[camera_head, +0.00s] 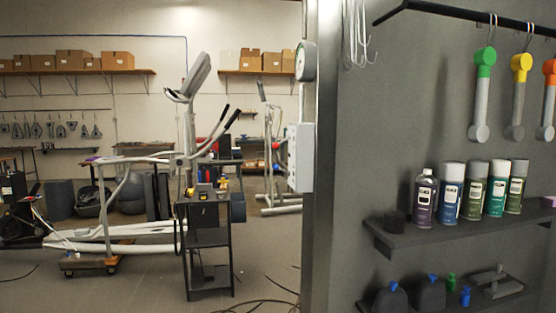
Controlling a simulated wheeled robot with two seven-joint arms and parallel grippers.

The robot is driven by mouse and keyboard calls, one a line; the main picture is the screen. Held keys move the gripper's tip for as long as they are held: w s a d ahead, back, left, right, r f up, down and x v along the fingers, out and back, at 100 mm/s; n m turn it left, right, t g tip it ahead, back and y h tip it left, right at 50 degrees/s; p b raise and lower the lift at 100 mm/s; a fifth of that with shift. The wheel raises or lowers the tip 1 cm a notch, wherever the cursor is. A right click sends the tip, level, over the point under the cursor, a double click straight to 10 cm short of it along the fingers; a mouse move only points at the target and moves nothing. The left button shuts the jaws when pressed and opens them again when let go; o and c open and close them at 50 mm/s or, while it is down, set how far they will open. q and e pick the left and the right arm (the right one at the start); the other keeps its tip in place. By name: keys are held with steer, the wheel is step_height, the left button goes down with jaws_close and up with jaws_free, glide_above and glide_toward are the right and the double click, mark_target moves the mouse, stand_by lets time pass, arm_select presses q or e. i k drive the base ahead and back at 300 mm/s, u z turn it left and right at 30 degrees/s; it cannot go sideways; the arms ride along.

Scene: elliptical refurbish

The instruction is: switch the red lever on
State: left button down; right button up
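A pale grey box (299,157) is mounted on the side of the dark partition, seen nearly edge-on. Small red parts (276,145) show at its left edge; they may be the red lever, but they are too small to tell its position. The box's front face is mostly hidden by the viewing angle. Neither of my grippers is in view.
The dark partition (345,200) fills the right side, with a shelf of spray cans (423,198) and hanging tools (482,95). A black cart (208,237) and an elliptical machine (190,130) stand at left centre. Cables (262,303) lie on the floor.

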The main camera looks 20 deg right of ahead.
mark_target(276, 145)
steer(key=z, duration=1.25)
steer(key=i, duration=0.5)
